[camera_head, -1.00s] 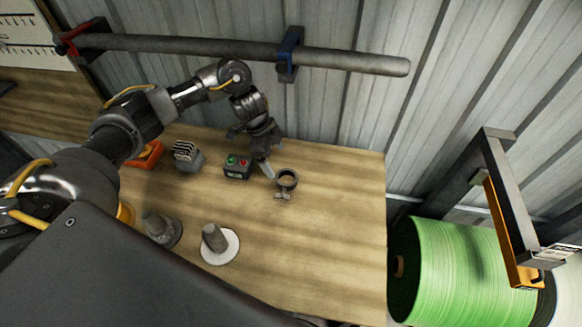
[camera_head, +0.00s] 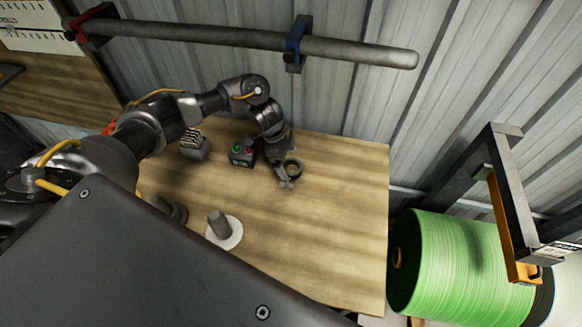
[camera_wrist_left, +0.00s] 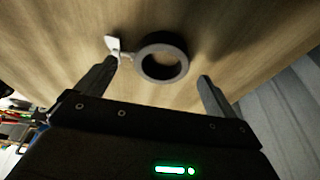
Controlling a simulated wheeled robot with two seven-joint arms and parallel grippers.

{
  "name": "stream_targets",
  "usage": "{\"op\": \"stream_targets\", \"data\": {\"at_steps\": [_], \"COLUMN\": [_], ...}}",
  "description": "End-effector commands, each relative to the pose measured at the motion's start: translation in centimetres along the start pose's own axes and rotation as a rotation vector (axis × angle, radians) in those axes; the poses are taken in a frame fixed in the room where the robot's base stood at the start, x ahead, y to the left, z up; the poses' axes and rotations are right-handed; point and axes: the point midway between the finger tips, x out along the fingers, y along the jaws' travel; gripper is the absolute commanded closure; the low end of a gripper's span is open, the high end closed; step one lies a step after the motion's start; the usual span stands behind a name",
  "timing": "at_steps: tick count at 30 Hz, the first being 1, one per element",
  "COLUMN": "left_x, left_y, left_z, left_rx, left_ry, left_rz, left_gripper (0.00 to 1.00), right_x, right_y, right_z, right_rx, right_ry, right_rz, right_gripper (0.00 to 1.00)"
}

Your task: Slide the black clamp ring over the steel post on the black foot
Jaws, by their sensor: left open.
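The black clamp ring (camera_head: 294,166) lies on the wooden bench, and in the left wrist view the ring (camera_wrist_left: 143,62) shows with a pale thumbscrew (camera_wrist_left: 113,45) on its left. My left gripper (camera_head: 284,178) is open at the ring. In the wrist view the ring lies between and a little beyond the fingertips, with the thumbscrew close to the left finger; contact cannot be told. The steel post (camera_head: 162,204) on the black foot (camera_head: 181,214) stands at the left of the bench, partly hidden by my own body. My right gripper is not in view.
A second post (camera_head: 219,224) stands on a white foot (camera_head: 234,238) right of the black foot. A button box (camera_head: 242,156) sits just left of my gripper, with a slotted block (camera_head: 194,146) further left. The bench's right side is clear.

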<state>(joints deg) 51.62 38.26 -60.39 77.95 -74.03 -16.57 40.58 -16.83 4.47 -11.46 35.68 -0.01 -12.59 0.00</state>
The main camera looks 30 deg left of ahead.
Motion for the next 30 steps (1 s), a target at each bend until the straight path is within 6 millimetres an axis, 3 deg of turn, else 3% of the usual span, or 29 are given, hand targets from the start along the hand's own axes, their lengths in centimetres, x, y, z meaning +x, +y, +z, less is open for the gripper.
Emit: {"op": "stream_targets", "data": {"at_steps": [6, 15, 30], "left_x": [2.7, 3.4, 3.4], "left_y": [-0.1, -0.1, -0.1], "left_z": [0.0, -0.1, 0.1], "left_rx": [-0.002, 0.002, -0.001], "left_ry": [-0.001, 0.0, -0.003], "left_rz": [0.001, 0.001, -0.001], "left_gripper": [0.06, 0.06, 0.68], "right_x": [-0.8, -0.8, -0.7], "right_y": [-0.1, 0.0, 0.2], "right_z": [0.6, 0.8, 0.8], "right_rx": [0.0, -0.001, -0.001], "right_ry": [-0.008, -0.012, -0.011], "right_rz": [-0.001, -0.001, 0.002], "right_gripper": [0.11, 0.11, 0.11]}}
